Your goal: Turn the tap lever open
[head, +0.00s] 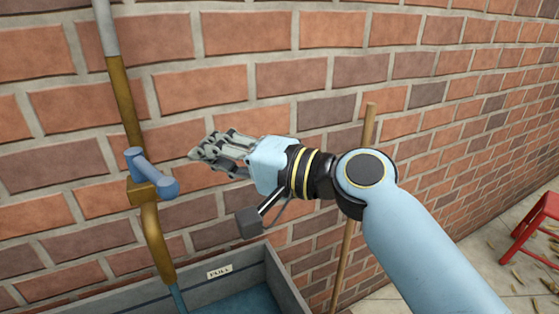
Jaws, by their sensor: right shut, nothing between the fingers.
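The tap is a brass body (142,192) on a vertical pipe (124,105) against the brick wall. Its blue lever (150,173) sits on the front of the body and slants from upper left to lower right. A brass spout (156,243) curves down from the body, with a thin blue stream below it. My right gripper (197,153) is shut and empty. It points left, to the right of the lever and slightly above it, with a gap showing between them in the picture. My left gripper is out of view.
A grey trough (287,285) with a small label and blue water (245,303) stands below the spout. A wooden pole (348,230) leans on the wall behind my right arm. A red stool (535,228) stands at the far right on a pale floor with scattered straw-coloured bits.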

